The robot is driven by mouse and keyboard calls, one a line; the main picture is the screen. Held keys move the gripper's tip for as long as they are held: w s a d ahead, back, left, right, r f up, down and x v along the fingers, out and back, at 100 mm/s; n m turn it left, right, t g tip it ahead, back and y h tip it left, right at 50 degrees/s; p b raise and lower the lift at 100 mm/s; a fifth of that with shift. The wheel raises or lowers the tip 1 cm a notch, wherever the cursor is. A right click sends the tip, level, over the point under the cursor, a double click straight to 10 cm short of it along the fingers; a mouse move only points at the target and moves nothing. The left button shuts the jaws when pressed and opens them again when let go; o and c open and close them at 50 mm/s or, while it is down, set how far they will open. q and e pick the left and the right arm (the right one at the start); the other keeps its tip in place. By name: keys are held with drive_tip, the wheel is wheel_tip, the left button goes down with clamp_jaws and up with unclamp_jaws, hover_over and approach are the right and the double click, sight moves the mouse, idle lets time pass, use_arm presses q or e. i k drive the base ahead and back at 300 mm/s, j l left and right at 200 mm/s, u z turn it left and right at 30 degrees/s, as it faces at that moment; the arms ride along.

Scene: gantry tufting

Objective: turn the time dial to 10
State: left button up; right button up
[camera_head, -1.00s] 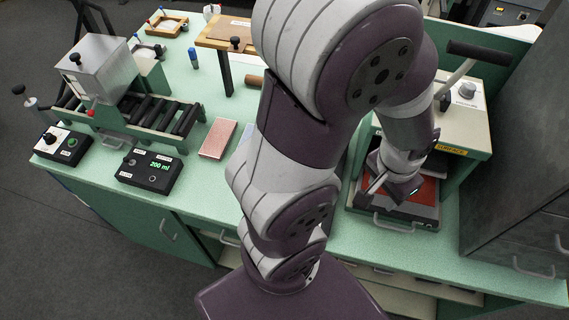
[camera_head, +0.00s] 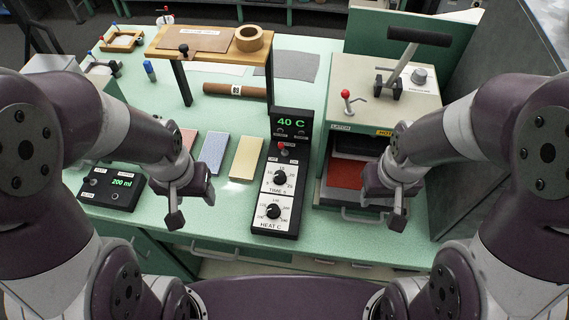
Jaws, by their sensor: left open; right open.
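The time dial (camera_head: 280,177) is a black knob on a white scale marked TIME S, on an upright-looking black control panel (camera_head: 296,152). Its pointer setting is too small to read. Below it is a similar heat dial (camera_head: 273,211) marked HEAT C. A green display (camera_head: 290,122) at the panel's top reads 40 C. My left gripper (camera_head: 172,218) is open and empty, left of the panel and apart from it. My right gripper (camera_head: 397,218) is open and empty, right of the panel, in front of the press.
A press (camera_head: 345,85) with a long lever and an open red bay stands at right. A red-tipped toggle (camera_head: 347,96) is on it. Coloured blocks, including a yellow one (camera_head: 246,158), lie left of the panel. A box (camera_head: 118,184) reading 200 ml is at left. A wooden stand (camera_head: 160,47) is behind.

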sight(280, 178)
drive_tip(key=k+j+z, duration=0.1)
drive_tip(key=j+z, duration=0.15)
drive_tip(key=z, duration=0.15)
drive_tip(key=k+j+z, duration=0.15)
drive_tip(key=z, duration=0.3)
